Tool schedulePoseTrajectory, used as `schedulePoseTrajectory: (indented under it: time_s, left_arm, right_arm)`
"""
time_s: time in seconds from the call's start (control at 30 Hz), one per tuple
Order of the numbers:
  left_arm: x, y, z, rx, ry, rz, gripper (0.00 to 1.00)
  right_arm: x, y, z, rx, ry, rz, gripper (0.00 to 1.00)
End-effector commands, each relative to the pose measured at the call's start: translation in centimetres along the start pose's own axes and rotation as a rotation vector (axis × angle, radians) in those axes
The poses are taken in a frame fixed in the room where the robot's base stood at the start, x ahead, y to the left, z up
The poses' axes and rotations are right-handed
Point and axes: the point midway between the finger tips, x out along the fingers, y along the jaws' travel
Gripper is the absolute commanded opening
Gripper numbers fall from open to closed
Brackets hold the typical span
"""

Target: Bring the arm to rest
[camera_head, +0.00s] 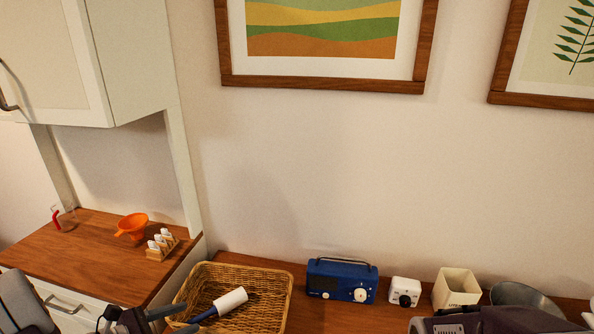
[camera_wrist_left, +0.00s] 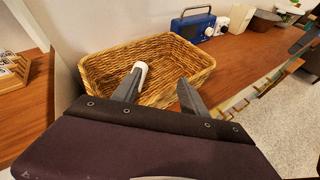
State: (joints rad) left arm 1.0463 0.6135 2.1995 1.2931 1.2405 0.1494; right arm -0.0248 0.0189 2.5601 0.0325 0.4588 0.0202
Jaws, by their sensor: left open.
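My left gripper (camera_head: 178,318) is at the bottom of the head view, at the near left edge of the wicker basket (camera_head: 282,275). In the left wrist view its two fingers (camera_wrist_left: 158,92) are spread apart, with nothing held between them. They overlap the near part of the basket (camera_wrist_left: 200,62) in that view. A white roller with a blue handle (camera_head: 231,301) lies in the basket, apparently free of the fingers. Its white end (camera_wrist_left: 141,70) shows beyond the left finger in the wrist view. My right gripper's fingers are not in view.
A blue radio (camera_head: 342,280), a small white device (camera_head: 405,291), a cream container (camera_head: 456,288) and a metal bowl (camera_head: 522,297) line the wall right of the basket. An orange funnel (camera_head: 132,226), a rack (camera_head: 161,244) and a glass (camera_head: 63,217) stand on the hutch counter.

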Motion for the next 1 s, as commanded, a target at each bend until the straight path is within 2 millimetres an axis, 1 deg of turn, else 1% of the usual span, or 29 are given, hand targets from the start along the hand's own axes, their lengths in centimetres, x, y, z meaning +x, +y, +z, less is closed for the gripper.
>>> schedulePoseTrajectory:
  time_s: [0.03,0.07,0.1,0.17,0.2,0.27,0.3,0.37,0.4,0.47,0.5,0.57,0.6,0.7,0.8,0.83,1.0]
  left_arm:
    - [2.6,-2.1,2.9,0.088,-0.013,-0.109,0.51]
    - [4.0,-3.9,4.4,0.142,-0.017,-0.183,0.51]
    - [5.4,-6.7,5.9,0.222,-0.011,-0.292,0.51]
    - [6.8,-11.4,7.5,0.362,0.013,-0.467,0.51]
    - [7.1,-14.6,7.8,0.469,0.036,-0.584,0.51]
    - [6.8,-18.6,7.6,0.639,0.077,-0.748,0.51]
    - [6.2,-20.8,7.1,0.76,0.106,-0.845,0.51]
    - [5.1,-23.1,5.9,0.955,0.149,-0.978,0.51]
    - [4.2,-23.9,5.0,1.099,0.179,-1.058,0.51]
    - [3.0,-24.2,3.4,1.32,0.222,-1.156,0.51]
    - [2.4,-23.7,2.6,1.453,0.247,-1.202,0.51]
    - [1.9,-22.5,1.5,1.619,0.286,-1.244,0.51]
    - [1.6,-21.4,0.8,1.706,0.312,-1.259,0.51]
    - [1.3,-19.1,-0.5,1.872,0.358,-1.288,0.51]
    - [1.8,-17.4,-0.7,1.991,0.381,-1.284,0.51]
    - [2.0,-17.2,-0.6,2.008,0.385,-1.275,0.51]
    - [2.2,-17.0,-0.6,2.016,0.386,-1.267,0.51]
  right_arm:
    - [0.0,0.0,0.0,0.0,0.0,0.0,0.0]
    - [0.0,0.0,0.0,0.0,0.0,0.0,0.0]
    - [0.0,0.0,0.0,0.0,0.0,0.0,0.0]
    - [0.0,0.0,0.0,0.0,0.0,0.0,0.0]
    - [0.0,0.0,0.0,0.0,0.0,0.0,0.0]
    - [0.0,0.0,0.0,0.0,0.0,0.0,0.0]
    - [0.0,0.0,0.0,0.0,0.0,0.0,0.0]
    - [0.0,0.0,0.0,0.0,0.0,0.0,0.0]
    - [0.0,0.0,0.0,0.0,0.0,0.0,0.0]
    - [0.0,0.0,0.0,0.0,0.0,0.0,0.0]
    - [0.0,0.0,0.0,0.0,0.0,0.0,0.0]
    - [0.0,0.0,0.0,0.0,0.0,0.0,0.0]
    - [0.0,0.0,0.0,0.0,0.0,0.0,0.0]
    - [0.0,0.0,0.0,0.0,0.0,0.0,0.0]
    - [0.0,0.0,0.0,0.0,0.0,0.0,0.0]
    - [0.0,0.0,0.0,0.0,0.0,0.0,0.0]
    - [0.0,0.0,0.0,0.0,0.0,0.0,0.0]
